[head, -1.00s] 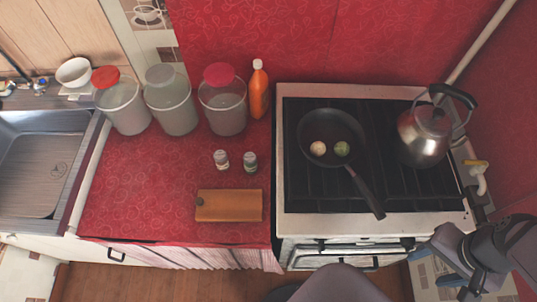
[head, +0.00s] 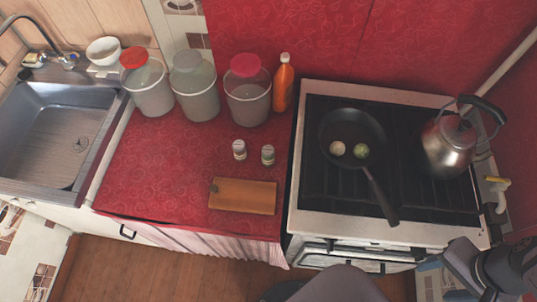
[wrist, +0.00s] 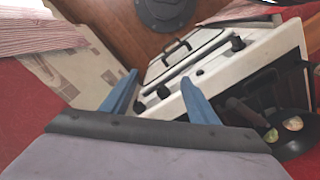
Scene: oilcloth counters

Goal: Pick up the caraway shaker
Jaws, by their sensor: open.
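Two small shakers stand upright on the red counter, side by side, in the head view: the left shaker (head: 239,150) has a pale cap, the right shaker (head: 268,155) has a greyish cap. Their labels are too small to read, so I cannot tell which holds caraway. My gripper (wrist: 160,74) shows in the wrist view with its two blue fingers apart and nothing between them. The arm is at the lower right of the head view, in front of the stove and well away from the shakers. Neither shaker shows in the wrist view.
A wooden board (head: 243,196) lies in front of the shakers. Several lidded jars and an orange bottle (head: 284,83) stand behind them. Right is the stove (head: 305,215) with a pan (head: 345,125) holding two round items and a kettle (head: 449,145). A sink (head: 50,135) is left.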

